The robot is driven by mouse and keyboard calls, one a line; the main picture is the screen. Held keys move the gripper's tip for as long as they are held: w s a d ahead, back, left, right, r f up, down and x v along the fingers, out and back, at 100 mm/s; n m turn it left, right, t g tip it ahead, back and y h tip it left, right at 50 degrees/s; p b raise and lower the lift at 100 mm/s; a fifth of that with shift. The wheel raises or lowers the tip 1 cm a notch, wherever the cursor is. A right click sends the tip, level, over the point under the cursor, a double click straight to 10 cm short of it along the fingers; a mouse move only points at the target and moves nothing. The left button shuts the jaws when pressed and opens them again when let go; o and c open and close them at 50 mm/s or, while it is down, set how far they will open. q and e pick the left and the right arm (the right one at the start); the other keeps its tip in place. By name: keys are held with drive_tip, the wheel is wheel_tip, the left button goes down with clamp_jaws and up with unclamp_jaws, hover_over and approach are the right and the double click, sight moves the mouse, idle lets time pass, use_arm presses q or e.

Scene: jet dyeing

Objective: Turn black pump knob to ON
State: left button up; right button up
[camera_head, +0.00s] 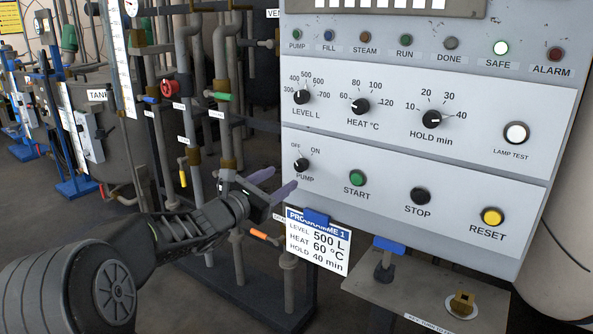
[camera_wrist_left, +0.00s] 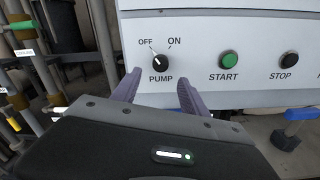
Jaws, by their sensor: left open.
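The black pump knob (camera_head: 301,165) is on the lower left of the grey control panel (camera_head: 400,190), under the OFF and ON labels. In the left wrist view the knob (camera_wrist_left: 160,62) has its white mark pointing up-left, toward OFF. My left gripper (camera_head: 274,183) is open and empty, just left of and below the knob in the head view. In the left wrist view its two purple fingers (camera_wrist_left: 158,88) reach up on either side below the knob, apart from it. My right gripper is not in view.
The green START button (camera_head: 357,178) and black STOP button (camera_head: 420,195) are right of the knob. The programme card (camera_head: 318,243) hangs just below the panel. Pipes and valves (camera_head: 222,95) stand to the left.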

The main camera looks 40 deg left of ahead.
sight(298, 168)
use_arm(q)
drive_tip(key=w, duration=0.7)
drive_tip(key=shift+w+a, duration=0.1)
drive_tip(key=shift+w, duration=0.3)
drive_tip(key=shift+c, duration=0.5)
clamp_jaws()
